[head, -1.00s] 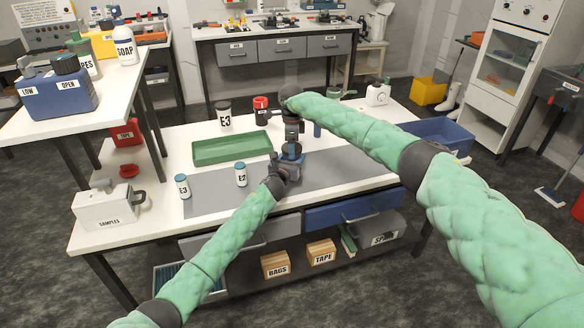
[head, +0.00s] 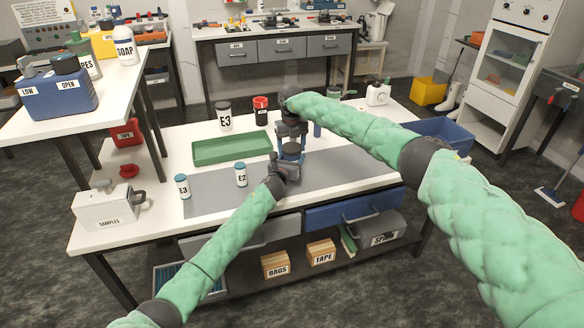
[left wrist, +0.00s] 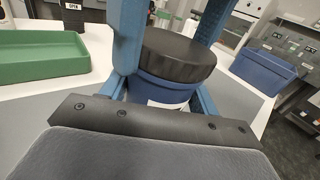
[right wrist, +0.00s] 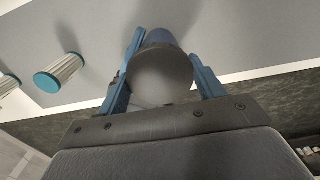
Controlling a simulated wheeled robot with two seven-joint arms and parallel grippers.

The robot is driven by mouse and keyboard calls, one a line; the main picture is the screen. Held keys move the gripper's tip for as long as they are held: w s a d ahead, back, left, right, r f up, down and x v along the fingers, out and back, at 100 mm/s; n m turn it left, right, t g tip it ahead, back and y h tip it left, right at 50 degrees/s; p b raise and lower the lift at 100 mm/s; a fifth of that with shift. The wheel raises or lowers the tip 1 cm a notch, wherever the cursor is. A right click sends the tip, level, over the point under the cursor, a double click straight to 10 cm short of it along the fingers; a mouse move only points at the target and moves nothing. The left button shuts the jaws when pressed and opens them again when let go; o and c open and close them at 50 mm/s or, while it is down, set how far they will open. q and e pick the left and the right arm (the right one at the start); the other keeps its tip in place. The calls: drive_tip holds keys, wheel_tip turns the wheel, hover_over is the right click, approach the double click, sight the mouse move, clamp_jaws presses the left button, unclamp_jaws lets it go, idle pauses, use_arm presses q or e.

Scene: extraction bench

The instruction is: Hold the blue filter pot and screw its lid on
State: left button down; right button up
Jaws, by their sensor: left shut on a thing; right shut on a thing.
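The blue filter pot (left wrist: 160,92) stands between the fingers of my left gripper (head: 289,163), which is shut on it over the grey mat. The black round lid (left wrist: 180,55) is on top of the pot in the left wrist view. My right gripper (head: 291,141) comes down from above and is shut on the lid. The right wrist view looks onto the lid's dark top (right wrist: 160,74) between the fingers, with the blue pot (right wrist: 160,37) partly showing behind it. In the head view the grippers hide most of both. I cannot tell how far the lid is threaded.
A green tray (head: 232,160) lies left of the grippers. Blue-capped jars E3 (head: 182,187) and E2 (head: 241,175) stand on the grey mat's left part. A larger E3 jar (head: 223,118) and a red-topped jar (head: 261,112) stand behind. A blue bin (head: 440,132) is at right.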

drive_tip(key=o, duration=1.2)
drive_tip(key=shift+c, duration=0.2)
drive_tip(key=shift+r, duration=0.1)
wheel_tip(320, 180, up, 12)
use_arm(q)
drive_tip(key=shift+c, duration=1.5)
unclamp_jaws()
drive_tip(key=shift+s, duration=0.1)
